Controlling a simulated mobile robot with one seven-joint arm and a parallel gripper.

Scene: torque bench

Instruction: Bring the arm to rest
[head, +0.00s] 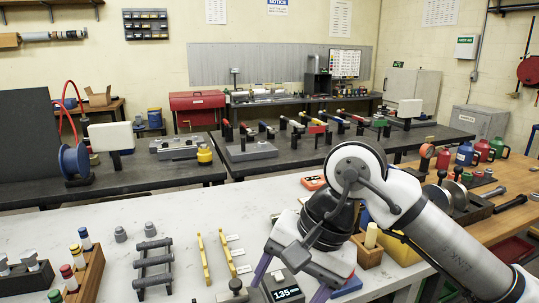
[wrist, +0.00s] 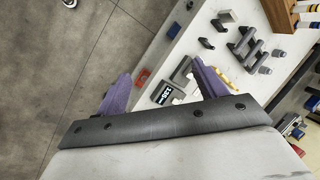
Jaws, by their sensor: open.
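My arm (head: 425,232) reaches in from the lower right in the head view and bends down over the white bench. My gripper (head: 292,288) hangs at its end, its two purple fingers spread apart with nothing between them. In the wrist view my gripper (wrist: 162,84) is also open and empty. A small dark box with a lit readout (head: 286,294) shows near the fingers, and it also shows in the wrist view (wrist: 166,95). I cannot tell how high the fingers are above the bench.
The white bench (head: 200,222) holds a dark rack (head: 153,265), yellow bars (head: 204,258) and a wooden block with colored-handled tools (head: 90,266). Weights and bottles stand on the wooden surface (head: 515,215) at right. In the wrist view, bare floor (wrist: 50,60) lies left of the bench edge.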

